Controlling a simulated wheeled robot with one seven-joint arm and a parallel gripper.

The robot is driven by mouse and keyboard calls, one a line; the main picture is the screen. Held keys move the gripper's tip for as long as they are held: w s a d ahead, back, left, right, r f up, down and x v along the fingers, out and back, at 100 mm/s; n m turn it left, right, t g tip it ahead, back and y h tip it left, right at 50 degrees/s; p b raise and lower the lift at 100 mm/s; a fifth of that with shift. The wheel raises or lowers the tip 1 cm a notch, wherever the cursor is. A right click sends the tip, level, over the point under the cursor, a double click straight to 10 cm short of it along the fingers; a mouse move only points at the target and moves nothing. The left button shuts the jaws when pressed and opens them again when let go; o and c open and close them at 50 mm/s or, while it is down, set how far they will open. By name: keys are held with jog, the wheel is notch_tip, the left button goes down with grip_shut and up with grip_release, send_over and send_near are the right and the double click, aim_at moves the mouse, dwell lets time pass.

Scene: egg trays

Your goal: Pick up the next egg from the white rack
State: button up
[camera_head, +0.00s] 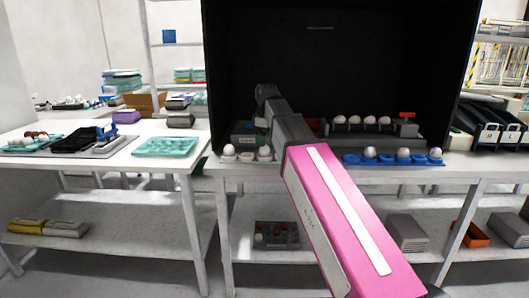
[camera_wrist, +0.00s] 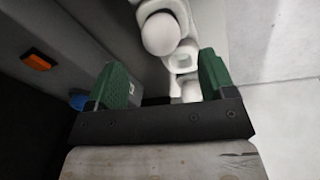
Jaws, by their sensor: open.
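The white rack (camera_wrist: 184,58) runs between and beyond my gripper's fingers in the wrist view. A white egg (camera_wrist: 160,33) sits in its far cup, past the fingertips. The cup closer to me is empty, and another beyond it is partly hidden by my gripper. My gripper (camera_wrist: 161,62) has two green fingers, spread apart with nothing between them. In the head view the white rack (camera_head: 247,158) stands at the bench's front edge, left of my arm, with white eggs on it. My fingers cannot be made out there.
A blue rack (camera_head: 395,162) with white eggs stands right of my arm. Behind it is a grey rack (camera_head: 350,129) with several white eggs. A black enclosure (camera_head: 340,60) surrounds the back of the bench. A teal tray (camera_head: 166,147) lies on the left table.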

aim_at(265, 148)
jog(key=shift+w+d+f, duration=0.1)
jog(key=shift+w+f, duration=0.05)
jog(key=shift+f, duration=1.2)
jog(key=shift+w+f, duration=0.1)
jog(key=shift+f, duration=1.25)
jog(key=c, duration=0.7)
